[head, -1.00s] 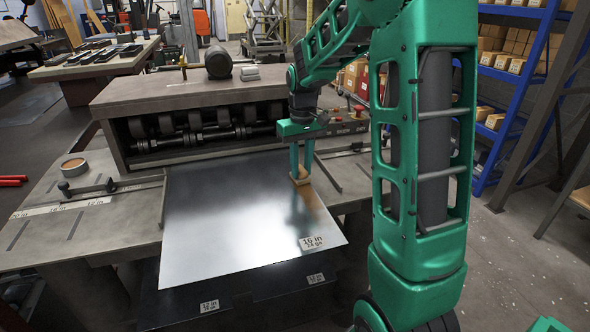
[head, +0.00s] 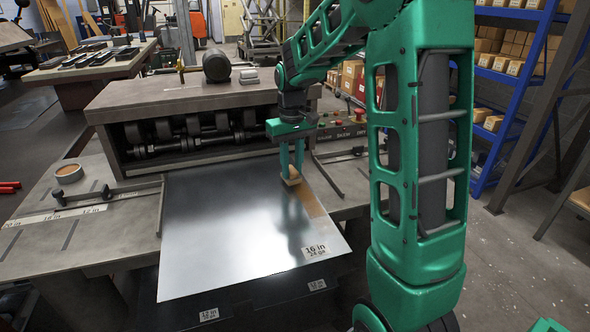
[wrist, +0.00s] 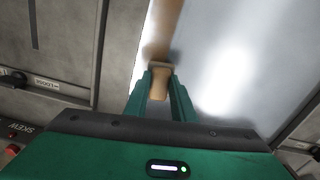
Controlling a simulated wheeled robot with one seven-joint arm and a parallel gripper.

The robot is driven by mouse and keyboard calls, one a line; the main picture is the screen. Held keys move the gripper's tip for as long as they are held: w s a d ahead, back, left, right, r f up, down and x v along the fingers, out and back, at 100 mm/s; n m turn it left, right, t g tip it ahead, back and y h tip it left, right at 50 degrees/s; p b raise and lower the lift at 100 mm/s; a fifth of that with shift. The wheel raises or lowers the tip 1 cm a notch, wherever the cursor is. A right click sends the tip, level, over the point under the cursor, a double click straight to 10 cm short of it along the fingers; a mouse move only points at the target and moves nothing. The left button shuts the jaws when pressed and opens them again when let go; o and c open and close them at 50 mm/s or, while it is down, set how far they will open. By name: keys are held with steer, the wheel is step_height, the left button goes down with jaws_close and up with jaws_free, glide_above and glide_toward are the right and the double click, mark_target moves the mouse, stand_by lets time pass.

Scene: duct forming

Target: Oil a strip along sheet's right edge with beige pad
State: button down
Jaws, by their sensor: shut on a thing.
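The sheet (head: 225,220) is a shiny grey metal panel, lying flat with its far end at the roller machine and its near end past the bench's front edge. My gripper (head: 291,165) is shut on the beige pad (head: 291,181) and points down near the sheet's far right part. The pad looks to be on the sheet's surface; the wrist view also shows the pad (wrist: 160,80) between the fingers (wrist: 161,92). A brownish oiled strip (head: 310,203) runs from the pad toward the near end, beside the right edge. It also shows in the wrist view (wrist: 166,25).
The roller machine (head: 190,95) stands just beyond the sheet's far end. A guide bar (head: 328,178) lies right of the sheet. A round tin (head: 69,173) and another bar (head: 105,194) are on the bench at left. A printed label (head: 315,251) marks the sheet's near right corner.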

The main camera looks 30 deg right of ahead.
mark_target(293, 170)
steer(key=shift+r, duration=3.45)
steer(key=shift+d, duration=0.1)
